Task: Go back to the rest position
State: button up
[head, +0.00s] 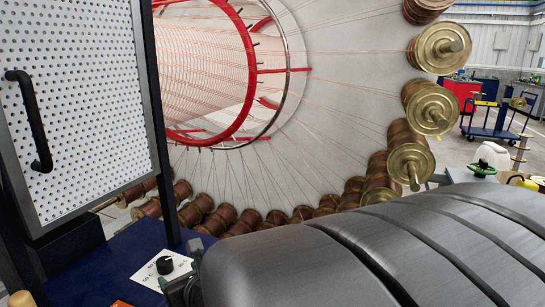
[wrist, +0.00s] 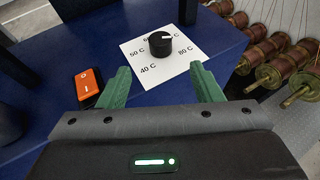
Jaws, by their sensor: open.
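My gripper (wrist: 165,90) shows in the wrist view with its two green fingers spread apart and nothing between them. Beyond the fingertips is a black knob (wrist: 160,43) on a white dial plate (wrist: 142,67) marked with temperatures such as 40 C, 50 C and 80 C. The knob and fingers look apart. The knob also shows in the head view (head: 165,265), on the blue cabinet top. In the head view my dark grey arm fills the lower right and my gripper is mostly hidden, so its fingers cannot be made out.
An orange rocker switch (wrist: 88,85) sits left of the dial on the blue surface (wrist: 75,55). A perforated panel door with a black handle (head: 28,120) stands at left. The large carousel with copper spools (head: 300,213) curves behind. A blue cart (head: 495,120) stands far right.

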aim_at(167, 260)
jog(key=b+x, duration=0.6)
jog(key=x, duration=0.7)
jog(key=shift+w+a+f, duration=0.15)
jog(key=shift+w+a, duration=0.1)
jog(key=shift+w, duration=0.05)
jog(key=shift+d+n+g+y+p, duration=0.1)
jog(key=shift+n+g+y+p, duration=0.45)
jog(key=shift+n+p, duration=0.2)
jog(key=n+g+y+p, duration=0.2)
jog(key=n+g+p, duration=0.2)
jog(key=shift+y, duration=0.25)
jog(key=n+g+y+p, duration=0.1)
jog(key=n+g, duration=0.2)
jog(key=g, duration=0.1)
jog(key=shift+p, duration=0.3)
jog(key=n+g, duration=0.3)
jog(key=g, duration=0.1)
jog(key=shift+f+n, duration=0.2)
jog(key=shift+n, duration=0.15)
jog(key=v, duration=0.6)
jog(key=shift+d+r, duration=0.2)
jog(key=shift+r, duration=0.05)
